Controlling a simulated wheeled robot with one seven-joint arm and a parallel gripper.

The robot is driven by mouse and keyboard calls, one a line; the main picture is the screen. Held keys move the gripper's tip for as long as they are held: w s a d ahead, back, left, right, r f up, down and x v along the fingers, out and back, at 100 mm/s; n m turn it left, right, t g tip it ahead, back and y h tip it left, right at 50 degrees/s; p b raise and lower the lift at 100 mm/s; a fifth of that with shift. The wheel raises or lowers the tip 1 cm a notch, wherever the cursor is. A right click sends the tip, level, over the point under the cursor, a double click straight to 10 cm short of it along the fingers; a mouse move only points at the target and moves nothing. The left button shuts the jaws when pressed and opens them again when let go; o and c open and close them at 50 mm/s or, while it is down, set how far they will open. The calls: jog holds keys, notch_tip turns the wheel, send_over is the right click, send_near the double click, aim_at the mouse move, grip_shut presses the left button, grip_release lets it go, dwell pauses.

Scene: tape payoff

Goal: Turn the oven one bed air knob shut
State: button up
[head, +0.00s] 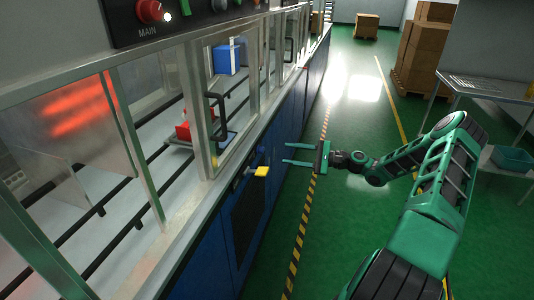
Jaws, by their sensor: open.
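A yellow knob or lever (261,171) sticks out from the blue front of the machine (212,262), below the window frame. No label on it is readable, so I cannot tell for certain that it is the oven one bed air knob. A small dark fitting (260,150) sits just above it. My gripper (285,153) is open and empty, with its two green fingers spread and pointing left at the machine front. The fingertips are a little to the right of the yellow knob and slightly higher in the picture, apart from it.
A red MAIN knob (149,11) is on the dark panel at top left. Metal frames and a black door handle (218,118) stand near the knob. Green floor (345,215) is clear beside the machine. A metal table (490,88) and stacked cartons (424,50) are at right.

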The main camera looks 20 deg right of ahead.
aim_at(261, 150)
jog(key=x, duration=0.9)
jog(key=shift+w+a, duration=0.15)
jog(key=shift+a, duration=0.05)
jog(key=c, duration=1.1)
